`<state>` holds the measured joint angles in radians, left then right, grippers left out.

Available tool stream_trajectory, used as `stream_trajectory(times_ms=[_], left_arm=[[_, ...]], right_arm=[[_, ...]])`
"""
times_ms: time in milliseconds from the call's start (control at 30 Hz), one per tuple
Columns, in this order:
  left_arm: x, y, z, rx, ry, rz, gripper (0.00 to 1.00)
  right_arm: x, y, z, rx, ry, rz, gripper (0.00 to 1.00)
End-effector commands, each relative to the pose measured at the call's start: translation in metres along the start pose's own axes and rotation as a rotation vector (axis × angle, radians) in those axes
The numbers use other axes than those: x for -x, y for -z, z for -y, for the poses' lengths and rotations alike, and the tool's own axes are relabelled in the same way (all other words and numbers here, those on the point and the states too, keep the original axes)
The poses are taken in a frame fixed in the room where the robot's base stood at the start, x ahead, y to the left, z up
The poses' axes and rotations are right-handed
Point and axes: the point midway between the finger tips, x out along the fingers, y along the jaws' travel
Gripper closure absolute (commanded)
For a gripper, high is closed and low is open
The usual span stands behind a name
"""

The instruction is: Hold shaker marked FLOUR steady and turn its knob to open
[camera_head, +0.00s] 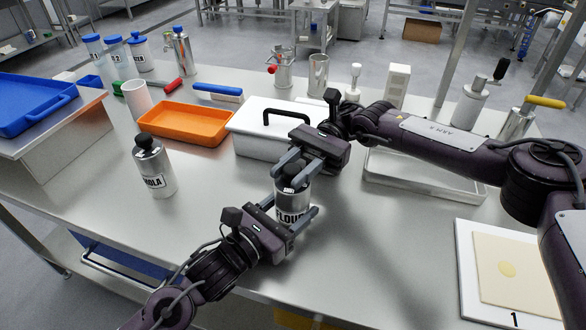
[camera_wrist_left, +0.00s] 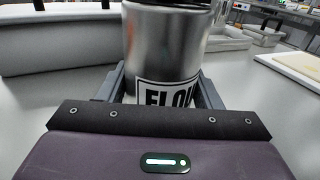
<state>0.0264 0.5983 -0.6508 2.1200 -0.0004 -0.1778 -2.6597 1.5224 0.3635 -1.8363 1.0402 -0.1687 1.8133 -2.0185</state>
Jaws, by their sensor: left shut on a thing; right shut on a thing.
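The metal shaker with the FLOUR label (camera_head: 290,206) stands upright on the steel table in front of the white box. Its label also shows in the left wrist view (camera_wrist_left: 165,93). My left gripper (camera_head: 292,211) is shut around the shaker's body from the front left. My right gripper (camera_head: 289,178) is shut on the dark knob (camera_head: 294,169) at the shaker's top, coming from the back right. The knob is partly hidden by the right fingers, and its turn angle cannot be told. In the left wrist view the shaker's top is cut off.
A second shaker (camera_head: 154,168), its label partly readable as "MOLA", stands to the left. Behind are an orange tray (camera_head: 186,139) and a white lidded box (camera_head: 250,143). A metal tray (camera_head: 423,172) and a board with a dough sheet (camera_head: 505,264) lie right. The front table is clear.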

Motion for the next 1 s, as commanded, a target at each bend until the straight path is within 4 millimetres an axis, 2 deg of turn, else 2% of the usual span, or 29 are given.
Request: stream_trajectory(times_ms=[433, 467, 600, 867, 1000], left_arm=[[-0.0001, 0.0002, 0.0016, 0.0, 0.004, -0.002, 0.74], [-0.0001, 0.0002, 0.0016, 0.0, 0.004, -0.002, 0.74], [0.0, 0.0002, 0.0011, 0.0, 0.003, -0.001, 0.74], [0.0, 0.0002, 0.0001, 0.0, 0.0, -0.001, 0.74], [0.0, 0.0001, -0.0002, 0.0, -0.001, -0.001, 0.74]], right_arm=[[-0.0009, 0.0, 0.0005, 0.0, -0.011, -0.003, 0.93], [-0.0009, 0.0001, 0.0005, 0.0, -0.01, -0.002, 0.69], [-0.0007, 0.0001, 0.0004, 0.0, -0.01, -0.002, 0.51], [-0.0002, 0.0001, 0.0001, 0.0, -0.009, -0.002, 0.48], [0.0001, -0.0076, 0.0003, 0.003, -0.008, -0.002, 0.48]])
